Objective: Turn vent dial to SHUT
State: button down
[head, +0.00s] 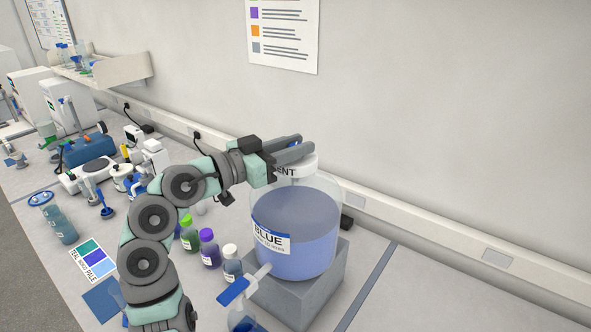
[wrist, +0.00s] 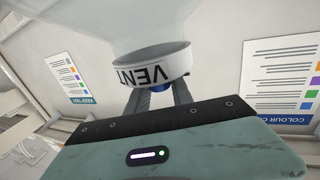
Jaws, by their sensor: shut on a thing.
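A large clear carboy (head: 318,205) labelled BLUE holds blue liquid on a grey block. Its white cap (head: 308,167) carries the word VENT, partly covered by my arm. In the wrist view the white VENT collar (wrist: 152,66) appears upside down. The blue vent dial (wrist: 158,88) shows between my fingers beside the collar; a bit of blue also shows above the fingers in the head view. My gripper (head: 303,150) reaches over the cap from the left, shut on the vent dial. The dial's pointer and any SHUT mark are hidden.
A blue-handled tap (head: 236,290) sticks out at the carboy's lower left above a flask (head: 243,322). Small capped bottles, including a purple-capped one (head: 209,248), stand close left of the carboy. The wall is close behind; bench right of the carboy is clear.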

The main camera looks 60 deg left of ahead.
jog(key=m+h+b, duration=0.2)
jog(key=h, duration=0.2)
jog(key=shift+a+f+m, duration=0.1)
jog(key=shift+m, duration=0.2)
jog(key=shift+m+h+b, duration=0.35)
jog(key=shift+m+h, duration=0.75)
jog(key=shift+h, duration=0.7)
jog(key=shift+w+h, duration=0.1)
jog(key=shift+h, duration=0.2)
jog(key=shift+m+g+h, duration=0.3)
jog(key=shift+m, duration=0.1)
jog(key=c, duration=1.1)
grip_release()
jog(key=v, duration=1)
jog(key=shift+s, duration=0.4)
